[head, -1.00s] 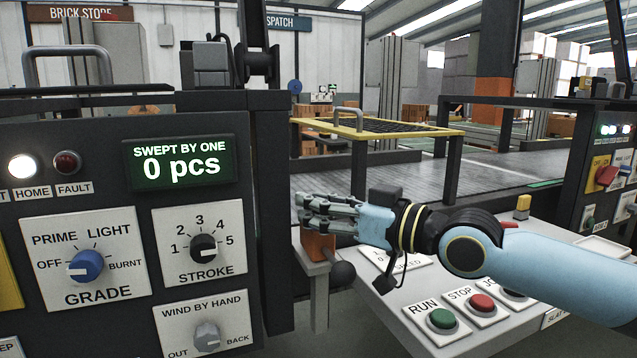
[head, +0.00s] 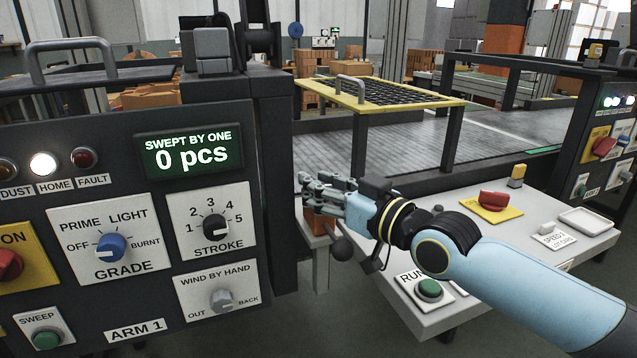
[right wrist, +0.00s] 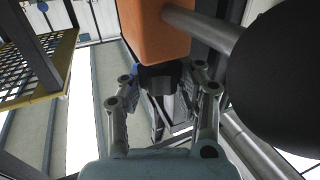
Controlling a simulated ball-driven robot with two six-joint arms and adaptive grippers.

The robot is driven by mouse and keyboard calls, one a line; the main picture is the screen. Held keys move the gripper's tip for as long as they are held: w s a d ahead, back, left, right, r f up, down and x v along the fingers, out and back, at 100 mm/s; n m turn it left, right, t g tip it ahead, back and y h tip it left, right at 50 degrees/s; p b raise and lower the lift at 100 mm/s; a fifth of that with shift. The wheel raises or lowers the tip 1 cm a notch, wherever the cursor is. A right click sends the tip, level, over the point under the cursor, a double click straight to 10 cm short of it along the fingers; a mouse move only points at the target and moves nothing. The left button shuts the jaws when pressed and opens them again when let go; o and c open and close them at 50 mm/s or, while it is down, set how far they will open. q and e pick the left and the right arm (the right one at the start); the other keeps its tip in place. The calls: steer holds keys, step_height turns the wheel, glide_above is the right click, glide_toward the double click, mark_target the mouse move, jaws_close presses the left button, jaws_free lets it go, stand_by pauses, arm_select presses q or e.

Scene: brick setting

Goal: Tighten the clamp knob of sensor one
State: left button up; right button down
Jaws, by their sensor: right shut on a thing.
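My right gripper (head: 312,192) is at the top of a small orange block (head: 315,222) on a grey post beside the dark control panel. In the right wrist view the gripper (right wrist: 160,88) is shut on a dark round knob (right wrist: 158,76) with a grey part under it, at the end of the orange block (right wrist: 154,32). The fingers hide part of the knob, and its turn cannot be read. A grey rod runs from the block to a large black ball (right wrist: 280,75); this ball also shows in the head view (head: 342,249). My left gripper is out of view.
The dark panel (head: 125,290) with dials and a green display (head: 186,157) reading 0 pcs stands close left. A sloped white console (head: 470,245) with a green RUN button (head: 429,290) lies under my right arm. A yellow-framed grid (head: 385,93) stands above the belt.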

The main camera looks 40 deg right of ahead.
steer(key=shift+w+r, duration=0.1)
steer(key=shift+r, duration=0.2)
stand_by(0.5)
steer(key=c, duration=1.4)
jaws_free()
steer(key=shift+d, duration=0.1)
steer(key=o, duration=0.5)
steer(key=shift+s+d+f, duration=0.15)
steer(key=shift+s+d, duration=0.05)
steer(key=shift+d, duration=0.15)
steer(key=shift+a, duration=0.1)
steer(key=shift+a, duration=0.1)
steer(key=shift+r, duration=0.5)
step_height(320, 180, up, 9)
